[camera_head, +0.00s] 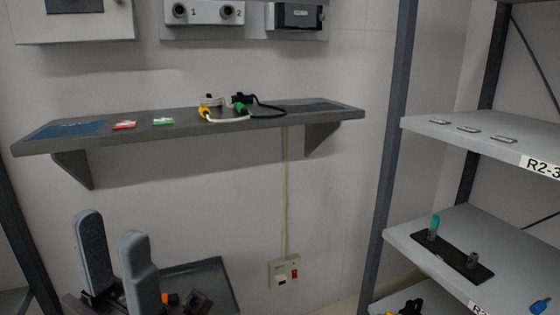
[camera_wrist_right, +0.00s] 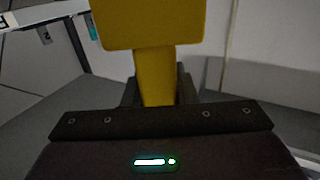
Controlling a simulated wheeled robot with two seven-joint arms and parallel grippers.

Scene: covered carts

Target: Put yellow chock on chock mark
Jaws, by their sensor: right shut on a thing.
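The yellow chock (camera_wrist_right: 150,25) fills the top middle of the right wrist view, with a wide block above a narrower stem. My right gripper (camera_wrist_right: 158,88) is shut on that stem; its dark fingers show partly on either side. The right gripper and the chock are outside the head view. My left gripper (camera_head: 110,228) is at the lower left of the head view, its two grey fingers apart with nothing between them. I cannot make out a chock mark in either view.
A grey wall shelf (camera_head: 215,124) holds a blue mat (camera_head: 68,130), red and green tags and cables. A rack shelf (camera_head: 470,136) labelled R2-3 stands at the right, with small items on its levels. A dark tray (camera_head: 205,268) lies low behind my left gripper.

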